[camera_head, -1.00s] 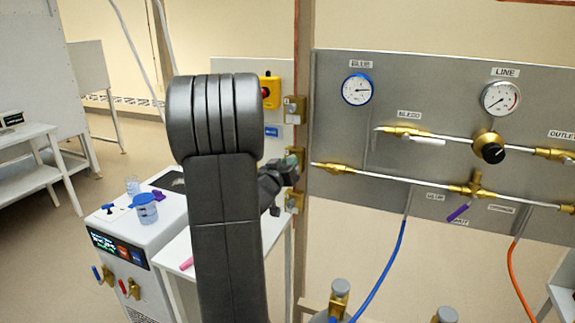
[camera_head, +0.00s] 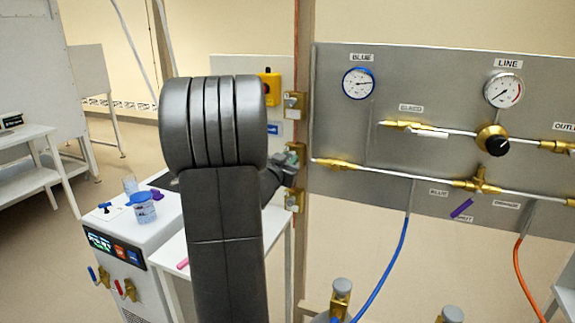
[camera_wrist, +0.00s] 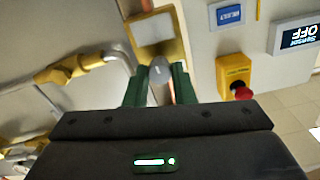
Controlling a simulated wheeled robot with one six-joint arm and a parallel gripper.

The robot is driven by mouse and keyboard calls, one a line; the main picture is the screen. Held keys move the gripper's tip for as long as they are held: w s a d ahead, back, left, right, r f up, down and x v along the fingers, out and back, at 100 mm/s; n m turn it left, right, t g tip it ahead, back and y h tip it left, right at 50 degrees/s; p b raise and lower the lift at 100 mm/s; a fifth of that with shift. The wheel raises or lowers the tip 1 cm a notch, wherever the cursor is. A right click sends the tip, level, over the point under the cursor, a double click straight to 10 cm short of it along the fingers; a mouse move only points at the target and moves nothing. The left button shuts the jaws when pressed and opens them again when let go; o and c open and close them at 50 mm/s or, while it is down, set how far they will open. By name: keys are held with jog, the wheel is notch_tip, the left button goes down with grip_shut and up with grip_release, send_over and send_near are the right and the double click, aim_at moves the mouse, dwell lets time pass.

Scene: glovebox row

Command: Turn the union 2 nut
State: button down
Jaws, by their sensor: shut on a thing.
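Three brass fittings stand one above another on the post left of the gauge panel: an upper one (camera_head: 294,105), a middle one partly behind my gripper, and a lower one (camera_head: 294,201). My gripper (camera_head: 288,161) is at the middle fitting. In the wrist view, my gripper's green fingers (camera_wrist: 159,84) are shut on a small grey, round-ended piece (camera_wrist: 159,70), which I take for the union 2 nut. A brass block with a pale face (camera_wrist: 153,30) lies just beyond it. No union number is readable, and the nut's turn angle cannot be told.
The gauge panel (camera_head: 340,195) stands right of the post, with brass valves and pipes. A yellow box with a red button (camera_head: 268,88) is behind my arm. A white unit (camera_head: 125,235) with a blue-lidded jar (camera_head: 143,208) stands left. Blue (camera_head: 385,275) and orange (camera_head: 522,275) hoses hang below the panel.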

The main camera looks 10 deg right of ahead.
jog(key=shift+m, duration=0.5)
jog(key=c, duration=1.2)
grip_release()
jog(key=b+v, duration=0.1)
jog(key=v, duration=1.2)
jog(key=shift+s+a, duration=0.25)
jog(key=shift+s, duration=0.1)
jog(key=x, duration=1.4)
jog(key=shift+p, duration=0.4)
